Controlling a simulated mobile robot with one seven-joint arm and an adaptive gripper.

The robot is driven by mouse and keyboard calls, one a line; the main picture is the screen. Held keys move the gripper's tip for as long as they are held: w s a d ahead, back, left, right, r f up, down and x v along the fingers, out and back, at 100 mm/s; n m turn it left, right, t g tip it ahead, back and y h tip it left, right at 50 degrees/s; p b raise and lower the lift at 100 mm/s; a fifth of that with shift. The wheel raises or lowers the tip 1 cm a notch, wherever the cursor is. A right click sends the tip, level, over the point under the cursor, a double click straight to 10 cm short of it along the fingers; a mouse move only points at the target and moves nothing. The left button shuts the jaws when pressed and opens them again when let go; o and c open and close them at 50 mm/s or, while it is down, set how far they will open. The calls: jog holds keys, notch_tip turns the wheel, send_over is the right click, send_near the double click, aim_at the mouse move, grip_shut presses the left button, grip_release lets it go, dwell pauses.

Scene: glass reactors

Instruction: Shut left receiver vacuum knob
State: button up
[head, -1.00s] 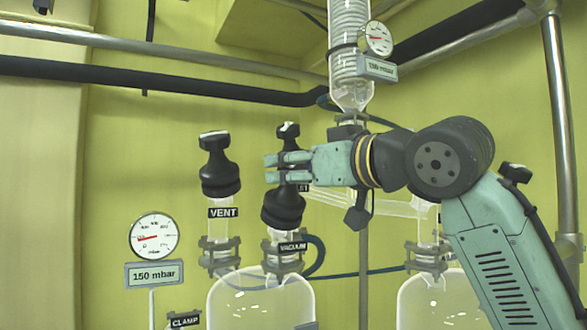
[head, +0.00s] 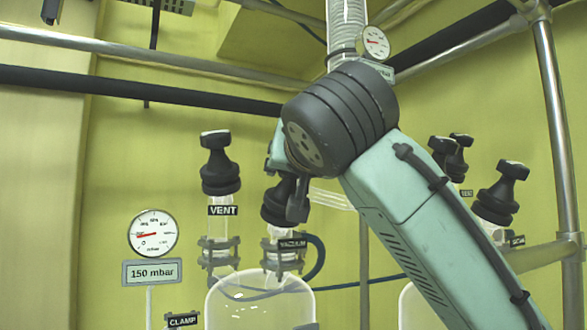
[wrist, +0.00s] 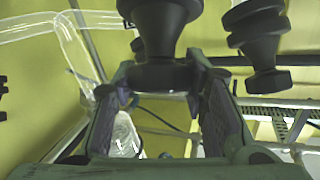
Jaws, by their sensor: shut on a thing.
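The left receiver's black vacuum knob (head: 280,205) stands above the VACUUM label (head: 292,244) on the left glass vessel (head: 262,300). My gripper (head: 280,165) is at the top of this knob, and my wrist hides the grip from the head view. In the wrist view the knob (wrist: 163,30) sits between the two fingers of my gripper (wrist: 163,90), which are shut on it. The gauge (head: 153,234) beside the vessel has a display (head: 153,272) reading 150 mbar.
The black VENT knob (head: 219,165) stands close on the left of the vacuum knob. More black knobs (head: 500,190) stand at the right, behind my arm. A dark horizontal pipe (head: 140,88) and a metal rail (head: 150,58) cross behind.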

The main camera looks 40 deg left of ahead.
jog(key=shift+m+t, duration=0.3)
jog(key=o, duration=1.2)
jog(key=v, duration=1.2)
jog(key=shift+r, duration=0.2)
jog(key=shift+a, duration=0.1)
